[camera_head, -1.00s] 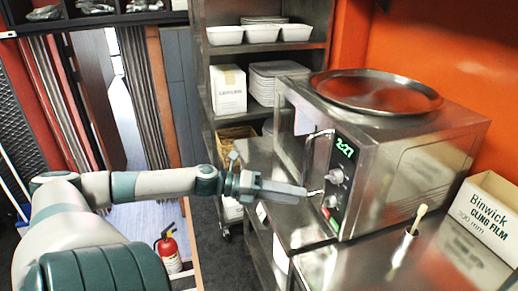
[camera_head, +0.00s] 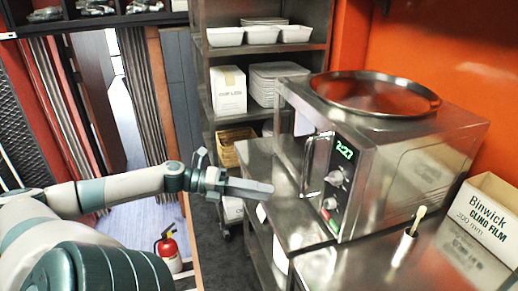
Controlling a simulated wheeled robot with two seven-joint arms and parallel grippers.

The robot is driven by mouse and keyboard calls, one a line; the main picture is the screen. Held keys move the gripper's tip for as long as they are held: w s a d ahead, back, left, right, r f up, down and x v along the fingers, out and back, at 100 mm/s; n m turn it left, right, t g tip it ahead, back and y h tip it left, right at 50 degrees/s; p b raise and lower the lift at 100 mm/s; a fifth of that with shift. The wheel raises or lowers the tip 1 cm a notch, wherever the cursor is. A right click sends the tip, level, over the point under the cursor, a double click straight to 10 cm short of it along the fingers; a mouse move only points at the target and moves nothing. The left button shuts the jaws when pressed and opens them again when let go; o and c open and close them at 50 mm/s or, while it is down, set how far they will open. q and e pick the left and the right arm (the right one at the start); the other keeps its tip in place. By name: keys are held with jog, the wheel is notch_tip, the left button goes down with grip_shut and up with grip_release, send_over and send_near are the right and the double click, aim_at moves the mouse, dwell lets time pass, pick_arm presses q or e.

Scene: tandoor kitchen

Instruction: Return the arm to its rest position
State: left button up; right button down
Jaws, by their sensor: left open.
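My left arm (camera_head: 120,187) comes in from the left side of the head view, stretched out to the right. My left gripper (camera_head: 238,175) is open and empty, with one long finger pointing right. It appears in front of the steel counter's left edge, to the left of the microwave oven (camera_head: 400,160) and apart from its door handle (camera_head: 314,165). My right gripper is out of view.
The steel counter (camera_head: 290,215) carries the microwave, with a round metal tray (camera_head: 375,92) on top. A brush in a holder (camera_head: 405,245) and a cling film box (camera_head: 485,215) stand at right. A fire extinguisher (camera_head: 169,250) stands on the floor below the arm.

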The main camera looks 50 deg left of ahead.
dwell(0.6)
